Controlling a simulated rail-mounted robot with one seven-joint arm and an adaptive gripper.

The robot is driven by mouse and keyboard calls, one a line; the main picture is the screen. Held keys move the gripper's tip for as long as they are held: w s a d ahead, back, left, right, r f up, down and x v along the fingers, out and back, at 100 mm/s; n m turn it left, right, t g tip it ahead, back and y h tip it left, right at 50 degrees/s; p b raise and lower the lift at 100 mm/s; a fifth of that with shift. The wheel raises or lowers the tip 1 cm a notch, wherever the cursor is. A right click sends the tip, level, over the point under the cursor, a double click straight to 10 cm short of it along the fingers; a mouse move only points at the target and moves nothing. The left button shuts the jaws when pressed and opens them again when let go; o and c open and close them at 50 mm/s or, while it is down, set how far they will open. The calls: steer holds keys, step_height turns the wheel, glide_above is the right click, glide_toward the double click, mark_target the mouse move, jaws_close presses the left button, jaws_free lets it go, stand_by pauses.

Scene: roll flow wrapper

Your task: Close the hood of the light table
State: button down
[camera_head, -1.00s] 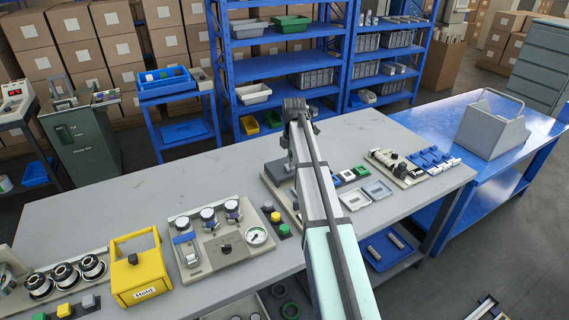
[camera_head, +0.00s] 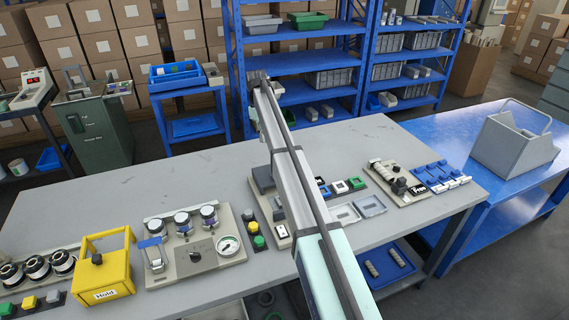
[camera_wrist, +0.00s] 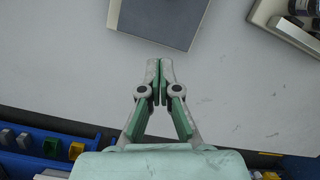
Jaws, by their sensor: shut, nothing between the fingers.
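A light grey box-like piece with a raised handle frame (camera_head: 515,142) stands on the blue table at the right. It could be the light table with its hood, but I cannot tell for sure. A dark grey slab (camera_wrist: 160,18) lies on the grey workbench, above my gripper in the wrist view. It also shows partly behind my arm in the head view (camera_head: 262,179). My gripper (camera_wrist: 158,66) is shut and empty, its tips pointing toward the slab and apart from it in the picture. In the head view my arm hides the fingers.
The grey workbench (camera_head: 90,205) carries a yellow "Hold" cover (camera_head: 104,270), a gauge panel (camera_head: 190,245) and a panel with blue parts (camera_head: 440,176). Blue shelves (camera_head: 300,90) stand behind it. The workbench's back left is clear.

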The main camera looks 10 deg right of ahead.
mark_target(269, 169)
steer(key=s+f+m+p, duration=0.1)
steer(key=f, duration=0.2)
steer(key=s+f+m+p, duration=0.1)
steer(key=f, duration=0.2)
steer(key=s+f+m+p, duration=0.1)
steer(key=f+m, duration=0.1)
steer(key=f, duration=0.1)
steer(key=shift+d+f+p, duration=0.3)
steer(key=shift+d+p, duration=0.05)
steer(key=shift+d, duration=0.05)
steer(key=shift+s+d+r+p, duration=0.1)
steer(key=shift+s+p, duration=0.15)
steer(key=shift+s, duration=0.4)
steer(key=shift+s+d+r+p, duration=0.1)
steer(key=shift+s+p, duration=0.15)
steer(key=shift+s, duration=0.75)
steer(key=shift+s+d+f, duration=0.1)
steer(key=shift+s+f, duration=0.05)
steer(key=shift+s, duration=0.05)
